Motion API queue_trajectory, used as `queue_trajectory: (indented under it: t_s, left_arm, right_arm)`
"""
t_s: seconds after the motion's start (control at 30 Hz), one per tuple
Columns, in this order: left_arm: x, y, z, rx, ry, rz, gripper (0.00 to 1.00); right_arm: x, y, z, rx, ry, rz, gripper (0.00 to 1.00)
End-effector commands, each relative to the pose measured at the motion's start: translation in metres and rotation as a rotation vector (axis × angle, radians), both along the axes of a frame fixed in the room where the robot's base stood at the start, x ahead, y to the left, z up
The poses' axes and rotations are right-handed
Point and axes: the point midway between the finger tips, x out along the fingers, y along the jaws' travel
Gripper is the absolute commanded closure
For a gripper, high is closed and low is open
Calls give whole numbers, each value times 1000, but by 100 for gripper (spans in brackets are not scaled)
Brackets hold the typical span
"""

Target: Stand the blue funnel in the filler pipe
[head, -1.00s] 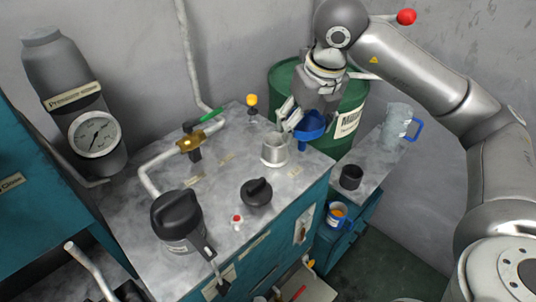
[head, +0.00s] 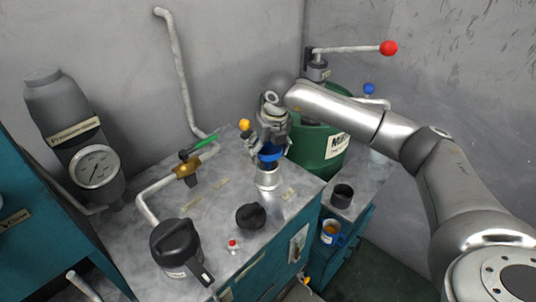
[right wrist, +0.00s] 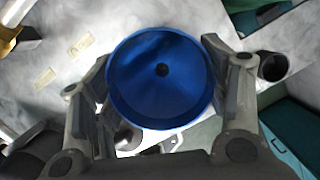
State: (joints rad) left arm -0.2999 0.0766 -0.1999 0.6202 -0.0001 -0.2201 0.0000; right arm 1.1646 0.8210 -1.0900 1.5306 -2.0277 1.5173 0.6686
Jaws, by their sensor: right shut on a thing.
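The blue funnel (head: 269,155) is upright, directly over the grey metal filler pipe (head: 267,179) on the bench top. Its bowl is just above the pipe's mouth; I cannot tell how far the spout reaches in. My right gripper (head: 270,147) is shut on the funnel. In the right wrist view the blue bowl (right wrist: 160,78) sits between the two fingers, its round hole in the middle, and it hides the pipe below. My left gripper is not in view.
A black cap (head: 250,216) lies in front of the pipe. A green-handled brass valve (head: 187,169) and yellow knob (head: 244,124) stand behind-left. A black-lidded can (head: 175,245) is at the front. A green drum (head: 318,148) and a dark cup (head: 342,195) are right.

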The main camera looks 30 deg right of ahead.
Motion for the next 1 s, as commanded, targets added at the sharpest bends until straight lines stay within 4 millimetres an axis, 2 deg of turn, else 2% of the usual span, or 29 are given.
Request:
queue_trajectory:
  t_s: [0.03, 0.2, 0.7, 0.73, 0.8, 0.87, 1.0]
  left_arm:
    - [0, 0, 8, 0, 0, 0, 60]
    - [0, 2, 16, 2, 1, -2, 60]
    - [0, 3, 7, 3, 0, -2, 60]
    - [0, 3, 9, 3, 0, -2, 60]
    - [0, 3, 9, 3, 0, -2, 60]
    - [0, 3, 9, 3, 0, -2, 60]
    - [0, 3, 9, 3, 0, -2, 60]
  right_arm:
    - [-1, 0, -6, -1, 6, 0, 48]
    - [-1, 0, -27, 0, 3, -1, 48]
    - [-1, 0, -38, 0, 1, -1, 48]
    - [-1, 0, -36, 0, 1, -1, 28]
    - [-1, 0, -36, 0, 1, -1, 19]
    - [-1, 0, -36, 0, 1, -1, 11]
    - [-1, 0, -35, 0, 1, -1, 10]
